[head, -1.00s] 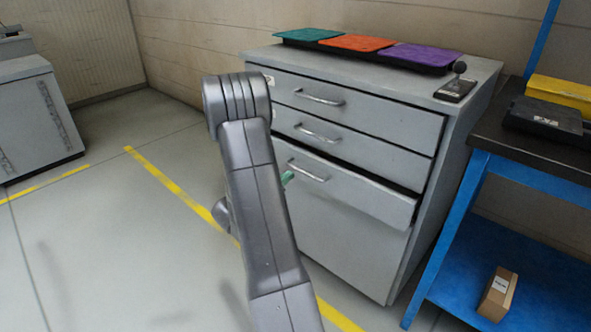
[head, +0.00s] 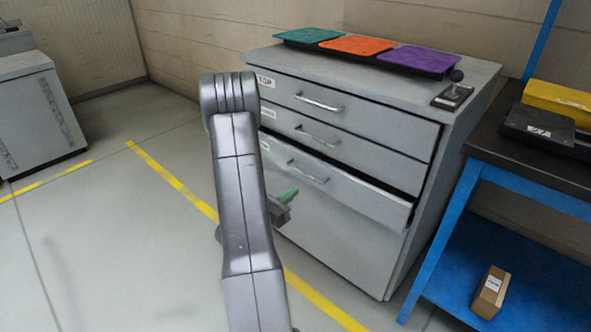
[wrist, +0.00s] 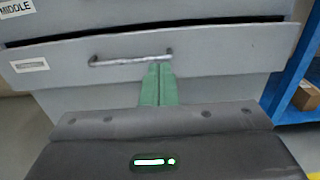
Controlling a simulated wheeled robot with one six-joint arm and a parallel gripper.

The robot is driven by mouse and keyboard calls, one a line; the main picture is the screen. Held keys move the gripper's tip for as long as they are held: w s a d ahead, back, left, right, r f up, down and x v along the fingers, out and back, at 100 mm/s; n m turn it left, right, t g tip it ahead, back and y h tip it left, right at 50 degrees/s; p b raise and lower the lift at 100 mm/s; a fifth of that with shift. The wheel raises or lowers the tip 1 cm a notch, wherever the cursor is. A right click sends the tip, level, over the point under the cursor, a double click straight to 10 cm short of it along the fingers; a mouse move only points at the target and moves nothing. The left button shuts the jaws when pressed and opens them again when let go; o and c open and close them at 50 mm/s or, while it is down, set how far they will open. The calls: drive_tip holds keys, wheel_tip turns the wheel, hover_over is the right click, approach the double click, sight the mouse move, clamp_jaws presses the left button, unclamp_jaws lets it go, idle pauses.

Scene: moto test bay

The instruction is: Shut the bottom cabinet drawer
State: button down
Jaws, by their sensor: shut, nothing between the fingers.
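The grey bottom drawer (head: 365,199) of the cabinet stands partly out, with a dark gap along its top edge. Its metal handle (head: 307,172) is on the left part of its front in the head view. My gripper (head: 289,194) has green fingers, shut and empty, in front of the drawer just below the handle. In the wrist view the fingertips (wrist: 159,68) overlap the drawer front (wrist: 220,51) just under the handle bar (wrist: 130,59). I cannot tell whether they touch it. My arm hides the drawer's left edge in the head view.
The top drawer (head: 370,119) and middle drawer (head: 375,152) look shut. Coloured trays (head: 357,45) lie on the cabinet (head: 400,86). A blue-framed bench (head: 535,190) stands close on the right, with a box (head: 491,292) on its lower shelf. Floor to the left is open.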

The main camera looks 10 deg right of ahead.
sight(326, 169)
drive_tip(key=b+x, duration=0.2)
drive_tip(key=x, duration=1.1)
drive_tip(key=shift+d+f, duration=0.1)
drive_tip(key=shift+d, duration=0.1)
drive_tip(key=shift+w+d, duration=0.25)
drive_tip(key=shift+d, duration=0.05)
